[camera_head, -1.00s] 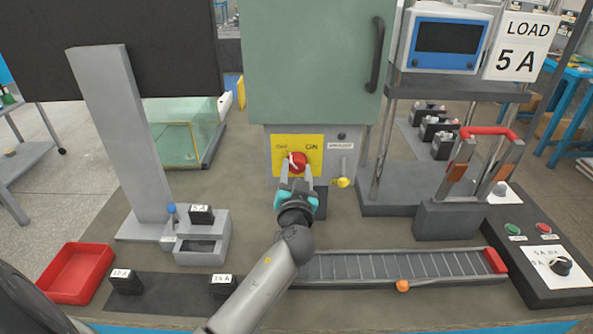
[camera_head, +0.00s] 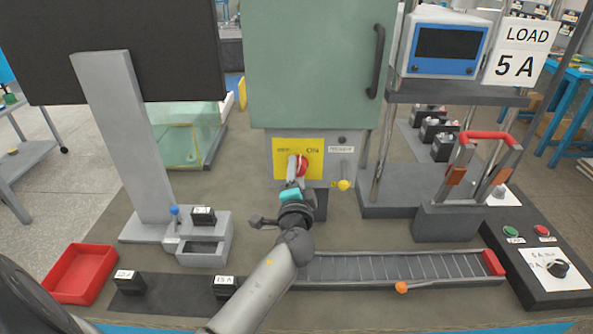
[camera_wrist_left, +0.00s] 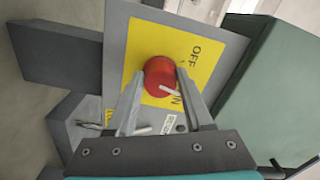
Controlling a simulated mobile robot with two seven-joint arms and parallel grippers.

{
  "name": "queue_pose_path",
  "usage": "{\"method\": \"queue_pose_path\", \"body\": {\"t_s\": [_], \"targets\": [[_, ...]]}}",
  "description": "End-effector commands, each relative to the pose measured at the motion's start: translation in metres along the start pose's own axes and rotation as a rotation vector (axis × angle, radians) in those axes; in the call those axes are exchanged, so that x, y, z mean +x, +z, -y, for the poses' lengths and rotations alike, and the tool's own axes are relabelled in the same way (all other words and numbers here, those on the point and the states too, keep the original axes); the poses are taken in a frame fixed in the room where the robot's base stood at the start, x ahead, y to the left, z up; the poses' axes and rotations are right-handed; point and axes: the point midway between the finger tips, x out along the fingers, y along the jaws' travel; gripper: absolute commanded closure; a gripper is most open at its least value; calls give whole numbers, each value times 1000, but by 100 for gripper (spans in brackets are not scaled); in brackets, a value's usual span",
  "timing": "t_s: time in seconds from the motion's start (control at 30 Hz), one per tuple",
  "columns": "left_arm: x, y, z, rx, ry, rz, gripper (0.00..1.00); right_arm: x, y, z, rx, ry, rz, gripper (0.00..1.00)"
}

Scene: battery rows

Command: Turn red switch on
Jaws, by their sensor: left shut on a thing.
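The red switch (camera_head: 303,166) is a round knob on a yellow plate (camera_head: 283,147) marked OFF and ON, below the green cabinet. My left gripper (camera_head: 296,170) is at the knob, its fingers seen nearly edge-on and partly covering it. In the left wrist view the fingers of the left gripper (camera_wrist_left: 158,84) are shut on the sides of the red switch (camera_wrist_left: 157,69). A white mark on the knob points toward the ON lettering there. My right gripper is not in view.
The green cabinet (camera_head: 312,70) stands above the switch. A small yellow-tipped lever (camera_head: 343,184) is right of the plate. A roller conveyor (camera_head: 400,266) lies in front. A battery holder (camera_head: 204,250) and red tray (camera_head: 78,273) stand left, a red-handled fixture (camera_head: 458,210) right.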

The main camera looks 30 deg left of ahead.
Motion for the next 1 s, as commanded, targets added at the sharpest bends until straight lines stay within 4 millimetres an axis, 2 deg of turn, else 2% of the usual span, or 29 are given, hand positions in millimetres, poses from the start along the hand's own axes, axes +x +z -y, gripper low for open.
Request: {"method": "queue_pose_path", "body": {"t_s": [0.2,0.5,1.0], "targets": [[0,-1,2,203,0,-1,100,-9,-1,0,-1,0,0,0],[0,-1,3,419,0,-1,100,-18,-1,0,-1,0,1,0],[0,-1,2,554,0,-1,100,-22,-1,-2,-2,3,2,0]]}}
